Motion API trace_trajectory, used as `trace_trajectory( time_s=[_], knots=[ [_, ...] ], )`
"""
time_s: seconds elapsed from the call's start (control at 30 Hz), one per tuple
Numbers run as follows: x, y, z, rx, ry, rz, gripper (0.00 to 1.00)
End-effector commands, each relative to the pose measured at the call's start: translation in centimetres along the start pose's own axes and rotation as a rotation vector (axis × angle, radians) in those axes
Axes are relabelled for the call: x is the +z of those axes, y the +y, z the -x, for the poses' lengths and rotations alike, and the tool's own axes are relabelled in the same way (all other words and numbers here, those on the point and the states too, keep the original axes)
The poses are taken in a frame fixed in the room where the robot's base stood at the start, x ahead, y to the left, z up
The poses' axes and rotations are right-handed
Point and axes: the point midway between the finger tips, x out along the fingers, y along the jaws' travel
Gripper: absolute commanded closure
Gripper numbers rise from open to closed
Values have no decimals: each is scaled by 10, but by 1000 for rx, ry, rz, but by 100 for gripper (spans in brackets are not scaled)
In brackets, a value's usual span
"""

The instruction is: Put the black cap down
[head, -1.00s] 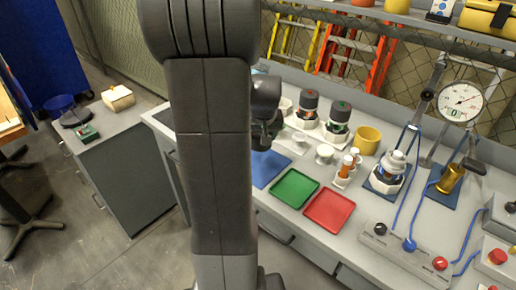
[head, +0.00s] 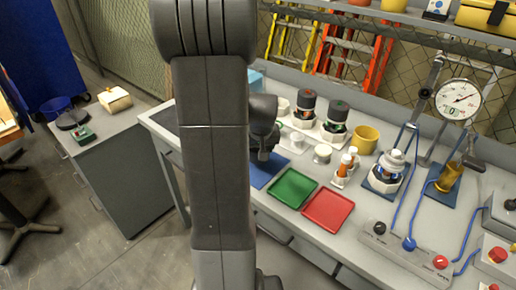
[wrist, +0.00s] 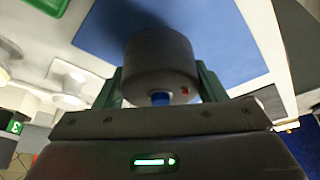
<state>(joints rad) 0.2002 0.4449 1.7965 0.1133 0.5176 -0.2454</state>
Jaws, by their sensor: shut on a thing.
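The black cap (wrist: 158,62), a dark grey cylinder in the wrist view with a small red mark, sits between the green fingers of my gripper (wrist: 160,82). My gripper is shut on it. Behind the cap lies a blue mat (wrist: 222,35) with a dark shadow on it; whether the cap touches the mat cannot be told. In the head view my gripper (head: 263,153) is above or at the blue mat (head: 264,177), partly hidden by my arm. The held cap cannot be made out clearly there.
A green tray (head: 292,188) and a red tray (head: 328,208) lie right of the blue mat. A dial gauge (head: 459,99) stands at the right.

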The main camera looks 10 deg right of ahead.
Motion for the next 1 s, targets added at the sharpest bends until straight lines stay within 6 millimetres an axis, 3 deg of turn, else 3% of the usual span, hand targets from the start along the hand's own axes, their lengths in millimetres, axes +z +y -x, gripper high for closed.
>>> trace_trajectory(
  time_s=[0.1, 0.13, 0.23, 0.67, 0.77, 1.0],
  knots=[
    [0, 0, -1, 0, 0, 0, 56],
    [0, 0, -1, 0, 0, 0, 32],
    [0, 0, -1, 0, 0, 0, 14],
    [-3, 0, 8, 0, 0, 0, 14],
    [-6, 0, 17, 0, 2, 0, 14],
    [-6, 0, 62, 1, 6, 1, 14]
  ],
)
